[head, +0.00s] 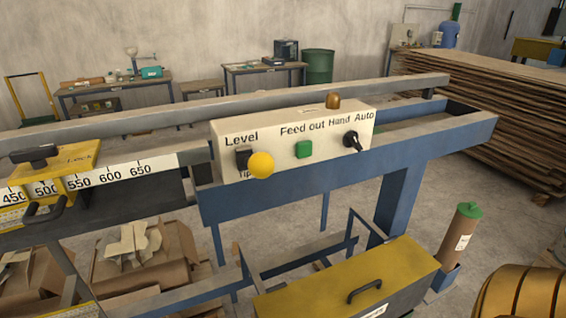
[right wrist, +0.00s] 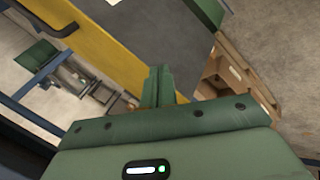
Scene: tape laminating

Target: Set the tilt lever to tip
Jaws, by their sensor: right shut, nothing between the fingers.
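The tilt lever is a black base with a yellow ball knob (head: 261,165) at the left end of a pale control panel (head: 290,131). "Level" is printed above it and "Tip" below it, partly hidden. The knob points out towards me, in front of the area between the two labels; I cannot tell its exact setting. My right gripper (right wrist: 157,86) shows in the right wrist view, its green fingers together and empty. The lever is not in that view, and the head view shows neither gripper.
The panel also has a green feed-out button (head: 303,149), a black hand/auto switch (head: 352,141) and an amber lamp (head: 333,101). A yellow lock slide (head: 70,170) is on the left rail. A yellow-topped box (head: 350,275) with a handle stands below the panel.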

